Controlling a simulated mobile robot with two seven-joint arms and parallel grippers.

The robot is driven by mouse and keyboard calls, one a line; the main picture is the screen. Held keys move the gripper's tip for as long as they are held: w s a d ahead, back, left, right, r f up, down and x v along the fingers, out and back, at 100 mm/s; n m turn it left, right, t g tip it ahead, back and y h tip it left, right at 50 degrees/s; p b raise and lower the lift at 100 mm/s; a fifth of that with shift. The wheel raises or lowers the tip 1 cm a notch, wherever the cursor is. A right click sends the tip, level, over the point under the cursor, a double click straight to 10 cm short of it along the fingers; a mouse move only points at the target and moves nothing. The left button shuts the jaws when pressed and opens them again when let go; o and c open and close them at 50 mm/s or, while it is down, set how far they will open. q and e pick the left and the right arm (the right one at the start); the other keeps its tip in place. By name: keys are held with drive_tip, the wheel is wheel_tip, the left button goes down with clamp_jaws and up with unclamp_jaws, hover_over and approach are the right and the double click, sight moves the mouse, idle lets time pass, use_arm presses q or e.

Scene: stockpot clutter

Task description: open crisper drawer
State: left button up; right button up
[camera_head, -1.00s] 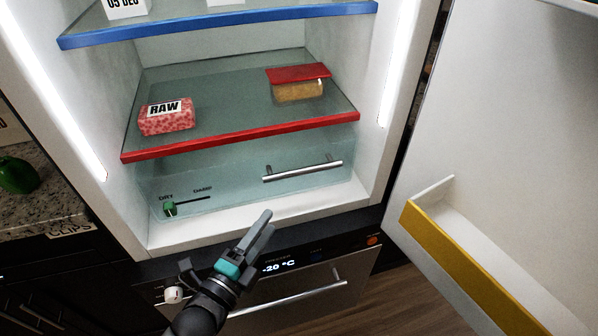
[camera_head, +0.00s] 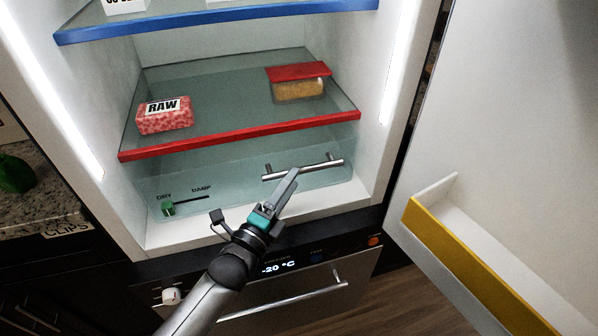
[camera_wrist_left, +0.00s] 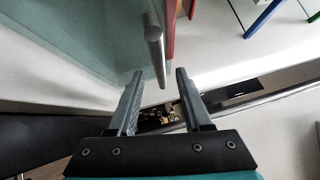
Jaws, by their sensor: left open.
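The crisper drawer (camera_head: 225,186) is a clear, bluish bin at the bottom of the fridge, below the red-edged shelf. It sits closed. Its silver bar handle (camera_head: 318,168) runs across the right half of its front. My left gripper (camera_head: 292,175) is in front of the drawer, with its fingertips near the left end of the handle. In the left wrist view the gripper (camera_wrist_left: 158,80) is open, and the bar handle (camera_wrist_left: 154,45) lies ahead, its near end around the level of the fingertips. Whether they touch cannot be told. My right gripper is not in view.
The red-edged shelf (camera_head: 240,136) above holds a RAW meat pack (camera_head: 165,116) and a red-lidded container (camera_head: 298,84). A green slider (camera_head: 168,208) is on the drawer front. The fridge door (camera_head: 500,120) stands open at right, with a yellow-edged bin (camera_head: 465,262). A freezer drawer handle (camera_head: 290,302) is below.

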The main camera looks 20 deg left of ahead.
use_arm(q)
drive_tip(key=x, duration=0.3)
drive_tip(key=shift+w, duration=0.2)
drive_tip(key=shift+w+d+r+b, duration=0.15)
drive_tip(key=shift+w+b, duration=0.15)
drive_tip(key=shift+w, duration=0.2)
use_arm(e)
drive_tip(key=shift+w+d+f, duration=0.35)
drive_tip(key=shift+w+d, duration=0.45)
use_arm(q)
drive_tip(key=shift+c, duration=0.2)
clamp_jaws()
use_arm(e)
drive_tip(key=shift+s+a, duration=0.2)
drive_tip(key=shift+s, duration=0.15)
